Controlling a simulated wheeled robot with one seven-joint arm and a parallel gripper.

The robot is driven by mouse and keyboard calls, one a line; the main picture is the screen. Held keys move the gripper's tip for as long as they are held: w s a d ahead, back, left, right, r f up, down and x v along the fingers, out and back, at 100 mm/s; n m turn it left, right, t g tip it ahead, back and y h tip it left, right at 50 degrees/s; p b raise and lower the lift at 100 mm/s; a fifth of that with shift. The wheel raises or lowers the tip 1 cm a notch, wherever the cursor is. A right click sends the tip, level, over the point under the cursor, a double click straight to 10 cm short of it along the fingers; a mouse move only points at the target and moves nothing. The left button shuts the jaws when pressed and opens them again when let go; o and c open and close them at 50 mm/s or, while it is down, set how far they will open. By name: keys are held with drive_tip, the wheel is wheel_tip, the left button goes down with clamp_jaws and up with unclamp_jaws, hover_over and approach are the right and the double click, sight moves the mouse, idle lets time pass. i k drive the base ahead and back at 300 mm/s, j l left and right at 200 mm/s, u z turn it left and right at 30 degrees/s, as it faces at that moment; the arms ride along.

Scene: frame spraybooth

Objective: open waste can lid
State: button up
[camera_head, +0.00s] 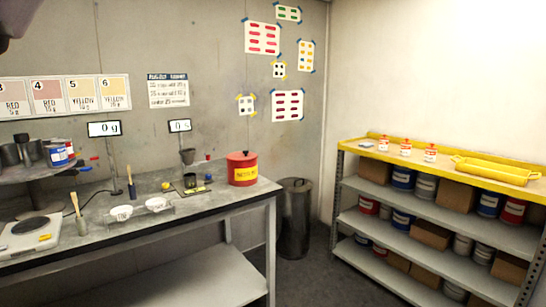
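A red can (242,160) with a closed lid and a small dark knob on top stands at the right end of the grey workbench. Its yellow label (245,175) is too small to read surely. A dark grey cylindrical bin (295,226) stands on the floor between the bench and the shelves; its top looks covered. I cannot tell from the label which one is the waste can. My gripper is not in view. A dark shape cuts into the top left corner, and I cannot tell what it is.
The workbench (190,208) holds two white bowls, brushes, small displays and a white scale (28,236). A shelf unit (435,225) with a yellow top, cans and boxes stands on the right. Dark floor (318,272) is clear between bench and shelves.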

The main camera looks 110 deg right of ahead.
sight(244, 156)
drive_tip(key=z, duration=3.7)
drive_tip(key=i+l, duration=0.1)
drive_tip(key=i, duration=1)
